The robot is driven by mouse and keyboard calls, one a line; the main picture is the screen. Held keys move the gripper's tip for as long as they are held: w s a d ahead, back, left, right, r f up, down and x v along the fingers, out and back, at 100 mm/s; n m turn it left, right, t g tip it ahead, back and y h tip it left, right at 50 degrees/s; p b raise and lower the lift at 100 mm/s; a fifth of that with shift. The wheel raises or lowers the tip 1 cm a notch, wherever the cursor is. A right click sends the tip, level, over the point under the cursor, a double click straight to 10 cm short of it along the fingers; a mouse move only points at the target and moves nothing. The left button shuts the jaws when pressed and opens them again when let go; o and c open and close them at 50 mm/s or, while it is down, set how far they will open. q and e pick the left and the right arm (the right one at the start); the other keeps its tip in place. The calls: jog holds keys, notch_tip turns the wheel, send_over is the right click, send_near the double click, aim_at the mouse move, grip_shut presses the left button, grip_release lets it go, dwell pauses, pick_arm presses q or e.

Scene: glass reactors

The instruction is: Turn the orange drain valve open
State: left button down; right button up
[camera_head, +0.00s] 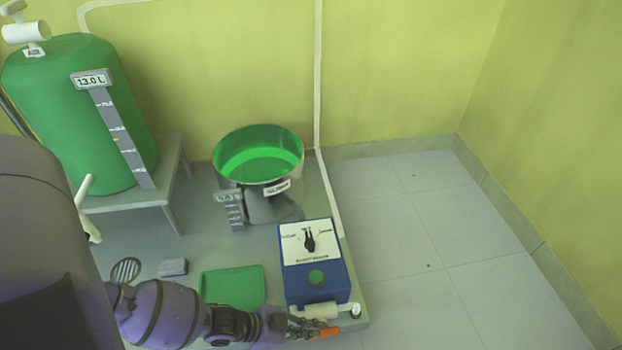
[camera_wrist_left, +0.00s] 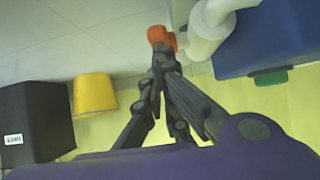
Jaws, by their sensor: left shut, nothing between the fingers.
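The orange drain valve handle (camera_head: 328,333) is at the front right corner of the platform, below a white pipe (camera_head: 322,310) on the front of a blue box (camera_head: 317,286). In the left wrist view the orange handle (camera_wrist_left: 161,37) sits beside the white pipe (camera_wrist_left: 206,30). My left gripper (camera_head: 312,328) is shut and empty, with its fingertips at the handle. In the left wrist view the closed fingertips (camera_wrist_left: 160,57) are right at the orange part; I cannot tell whether they touch it. My right gripper is not in view.
A green tray (camera_head: 234,287) lies left of the blue box. Behind stand a steel vessel with green liquid (camera_head: 258,155) and a large green tank (camera_head: 75,120). A yellow bucket (camera_wrist_left: 94,95) and a dark box (camera_wrist_left: 35,120) show in the wrist view. Floor at right is clear.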

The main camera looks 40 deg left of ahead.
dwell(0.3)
pick_arm(q)
notch_tip(320, 180, up, 4)
jog(key=p, duration=0.3)
jog(key=shift+p, duration=0.3)
jog(key=s+a+r+p, duration=0.2)
jog(key=s+a, duration=0.4)
jog(key=s, duration=0.1)
jog(key=shift+s+a+r+p, duration=0.15)
jog(key=shift+s+r+p, duration=0.05)
jog(key=shift+r+p, duration=0.1)
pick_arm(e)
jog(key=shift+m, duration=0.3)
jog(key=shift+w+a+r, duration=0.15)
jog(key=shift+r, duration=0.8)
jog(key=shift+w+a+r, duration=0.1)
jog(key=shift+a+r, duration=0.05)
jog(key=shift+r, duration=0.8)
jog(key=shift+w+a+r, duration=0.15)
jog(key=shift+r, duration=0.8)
